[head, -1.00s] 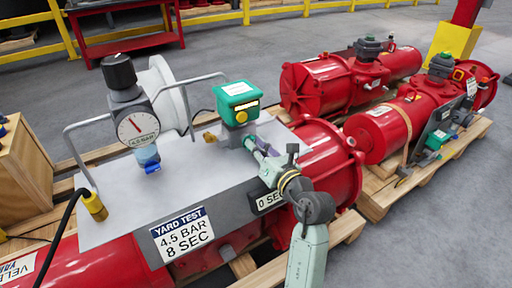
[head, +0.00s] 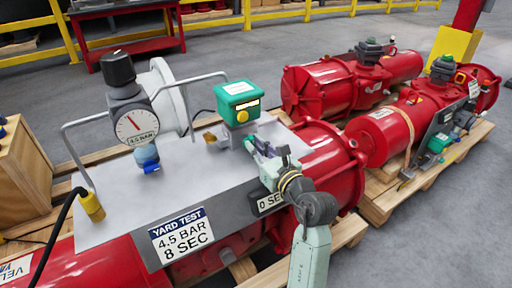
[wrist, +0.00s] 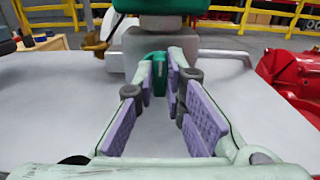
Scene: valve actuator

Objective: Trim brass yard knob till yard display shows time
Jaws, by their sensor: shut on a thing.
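The green valve box (head: 239,97) with a yellow round part on its front stands on a grey block on the metal plate. My gripper (head: 256,147) is at the front of this block. In the wrist view its purple-padded fingers (wrist: 165,78) converge on a small thing at the block's front. The yard display (head: 269,201) reads "0 SEC", partly covered by my arm. The yard test label (head: 181,236) reads 4.5 BAR, 8 SEC.
A gauge (head: 136,126) marked 4.5 BAR stands left of the green box. A brass fitting (head: 210,136) sits beside the block. Wire-like handles (head: 75,130) rise from the plate. Red actuators (head: 345,82) lie on pallets at the right.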

